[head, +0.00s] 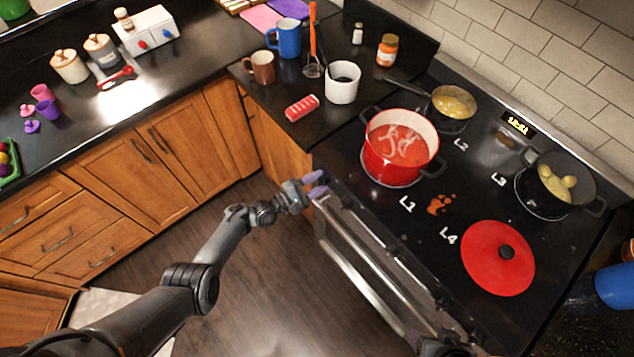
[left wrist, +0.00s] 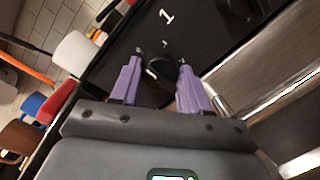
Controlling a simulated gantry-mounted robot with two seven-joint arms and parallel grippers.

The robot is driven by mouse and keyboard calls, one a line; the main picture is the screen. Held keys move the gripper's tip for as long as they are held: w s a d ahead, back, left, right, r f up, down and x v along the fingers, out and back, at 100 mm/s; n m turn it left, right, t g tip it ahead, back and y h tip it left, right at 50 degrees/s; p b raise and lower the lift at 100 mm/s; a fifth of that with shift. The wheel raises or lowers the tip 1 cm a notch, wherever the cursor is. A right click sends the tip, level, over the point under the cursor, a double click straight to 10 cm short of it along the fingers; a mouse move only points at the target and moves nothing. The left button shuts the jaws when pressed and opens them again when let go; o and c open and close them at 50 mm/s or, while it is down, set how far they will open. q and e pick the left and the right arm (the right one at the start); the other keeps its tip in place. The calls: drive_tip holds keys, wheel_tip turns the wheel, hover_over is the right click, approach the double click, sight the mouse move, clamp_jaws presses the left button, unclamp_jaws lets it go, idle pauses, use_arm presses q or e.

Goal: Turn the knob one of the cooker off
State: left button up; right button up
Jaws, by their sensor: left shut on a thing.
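The cooker (head: 372,212) has a black glass top with burner marks L1 to L4. Its front and long metal handles face the floor. My left gripper (head: 316,186) is at the far left end of the cooker's front, below the red pot. In the left wrist view its two purple fingers (left wrist: 160,82) are on either side of a dark round knob (left wrist: 161,68), shut on it. A white 1 is printed on the black panel just beyond this knob. In the head view the knob is hidden by the gripper.
A red pot (head: 390,165) of red soup stands on L1, with pans (head: 453,108) on the rear burners. A red lid (head: 480,270) lies on L4. A white cup (head: 342,88) and utensils stand on the counter left of the cooker. The floor before the cooker is clear.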

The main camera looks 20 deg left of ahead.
idle(0.4)
use_arm(q)
drive_tip(key=o, duration=1)
drive_tip(key=shift+o, duration=0.2)
drive_tip(key=p+v, duration=0.3)
drive_tip(key=v, duration=0.7)
drive_tip(key=shift+s+a, duration=0.2)
drive_tip(key=shift+s, duration=0.15)
